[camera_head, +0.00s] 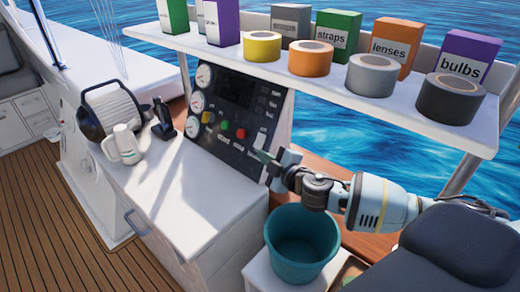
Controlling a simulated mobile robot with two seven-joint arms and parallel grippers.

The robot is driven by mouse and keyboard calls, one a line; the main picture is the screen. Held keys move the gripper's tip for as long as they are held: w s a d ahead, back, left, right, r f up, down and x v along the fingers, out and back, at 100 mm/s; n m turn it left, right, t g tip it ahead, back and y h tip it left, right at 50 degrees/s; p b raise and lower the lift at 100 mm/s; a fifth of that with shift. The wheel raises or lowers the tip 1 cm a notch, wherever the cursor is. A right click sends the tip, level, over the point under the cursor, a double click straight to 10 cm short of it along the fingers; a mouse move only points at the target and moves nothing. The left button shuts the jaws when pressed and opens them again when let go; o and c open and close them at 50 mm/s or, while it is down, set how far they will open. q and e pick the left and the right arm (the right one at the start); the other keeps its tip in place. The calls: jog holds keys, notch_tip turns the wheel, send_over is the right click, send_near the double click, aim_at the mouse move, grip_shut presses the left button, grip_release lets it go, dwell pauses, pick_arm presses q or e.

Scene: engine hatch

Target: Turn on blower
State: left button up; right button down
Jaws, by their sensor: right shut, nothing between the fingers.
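A dark control panel (220,146) stands tilted at the back of the white console. It carries several round gauges, a dark screen (235,89), a yellow control (208,117), a green button (225,125) and a red button (240,134). The small labels are too blurred to tell which control is the blower. My right gripper (262,157) comes in from the right, shut and empty, at the panel's lower right corner. I cannot tell whether its tips touch the panel. The gripper covers part of that corner. My left gripper is not in view.
A white shelf (420,115) with tape rolls and labelled boxes overhangs the panel and my right arm. A teal bucket (303,250) stands below the arm. The console top's middle is clear.

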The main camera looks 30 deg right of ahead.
aim_at(261, 165)
jog(key=w+f, duration=0.1)
jog(key=w, duration=0.1)
jog(key=w+d+f, duration=0.1)
jog(key=w, duration=0.1)
jog(key=w+d+f+b, duration=0.1)
jog(key=w, duration=0.2)
jog(key=shift+d, duration=0.2)
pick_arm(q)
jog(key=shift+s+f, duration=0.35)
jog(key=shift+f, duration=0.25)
pick_arm(e)
jog(key=shift+w, duration=0.1)
jog(key=shift+d+f+n+b, duration=0.2)
jog(key=shift+f+n+b, duration=0.2)
jog(key=shift+f, duration=0.2)
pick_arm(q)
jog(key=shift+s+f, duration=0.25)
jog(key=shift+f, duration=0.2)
pick_arm(e)
jog(key=shift+w+d+r, duration=0.1)
jog(key=shift+r, duration=0.2)
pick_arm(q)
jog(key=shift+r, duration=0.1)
